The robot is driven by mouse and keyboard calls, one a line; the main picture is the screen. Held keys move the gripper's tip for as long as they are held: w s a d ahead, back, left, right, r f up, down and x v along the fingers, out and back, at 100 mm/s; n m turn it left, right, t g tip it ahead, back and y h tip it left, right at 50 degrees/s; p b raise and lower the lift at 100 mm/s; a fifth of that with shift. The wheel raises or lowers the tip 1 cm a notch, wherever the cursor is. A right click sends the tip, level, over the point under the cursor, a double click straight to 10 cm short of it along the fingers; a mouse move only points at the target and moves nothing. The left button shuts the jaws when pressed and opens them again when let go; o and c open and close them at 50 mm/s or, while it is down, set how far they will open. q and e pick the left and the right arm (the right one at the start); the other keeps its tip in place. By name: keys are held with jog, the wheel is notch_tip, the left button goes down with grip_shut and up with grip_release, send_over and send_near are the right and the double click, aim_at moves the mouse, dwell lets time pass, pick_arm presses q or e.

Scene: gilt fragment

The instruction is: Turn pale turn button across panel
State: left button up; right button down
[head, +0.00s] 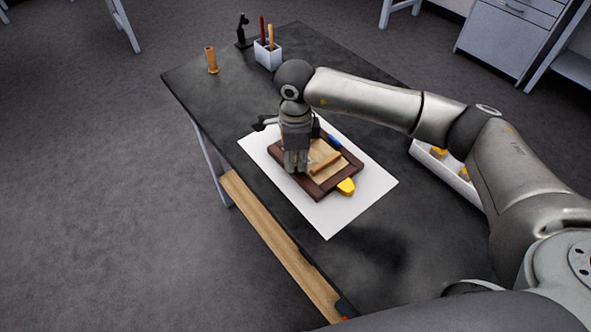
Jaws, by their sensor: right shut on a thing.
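A dark brown wooden frame (318,194) lies flat on a white sheet, with a light tan panel (317,149) inside it. My right gripper (296,167) points down at the frame's left side, its fingers close together on something small there. The pale turn button is hidden behind the fingers, so its angle cannot be told. A yellow turn button (346,187) sticks out from the frame's lower right side. A blue turn button (334,142) is at the upper right side. A brown wooden strip (325,163) lies across the panel. My left gripper is not in view.
The white sheet (331,223) lies on a dark table (215,86). A white cup (267,56) with sticks, a dark stand (243,32) and a wooden peg (211,60) stand at the back. A white bin (452,175) with yellow pieces is at right. The front table is clear.

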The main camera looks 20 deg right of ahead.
aim_at(295, 164)
jog(key=n+b, duration=0.4)
jog(key=b, duration=0.1)
jog(key=shift+w+f, duration=0.1)
jog(key=shift+f, duration=0.1)
jog(key=shift+r+n+b, duration=0.2)
jog(key=shift+n+b, duration=0.8)
jog(key=shift+n, duration=0.2)
jog(key=c, duration=1.6)
grip_release()
jog(key=shift+o, duration=0.2)
notch_tip(295, 164, up, 12)
